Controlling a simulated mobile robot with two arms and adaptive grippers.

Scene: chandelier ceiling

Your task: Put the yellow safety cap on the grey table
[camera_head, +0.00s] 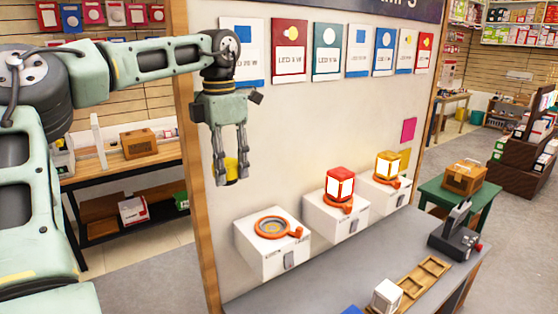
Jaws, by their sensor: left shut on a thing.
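My left gripper (231,177) hangs fingers-down in front of the white display panel. It is shut on the yellow safety cap (231,165), a small yellow piece with a dark lower part, partly hidden between the fingers. The cap is held in the air, above and to the left of the nearest white box. The grey table (418,234) runs along the foot of the panel, at the lower right, apart from the cap. My right gripper is not in view.
On the table stand white boxes with orange rings (272,226), a red lamp (340,184), a yellow lamp (388,164), a wooden tray (410,288), a white cube (387,294) and a dark lever device (455,236). Bare grey surface shows between boxes and tray.

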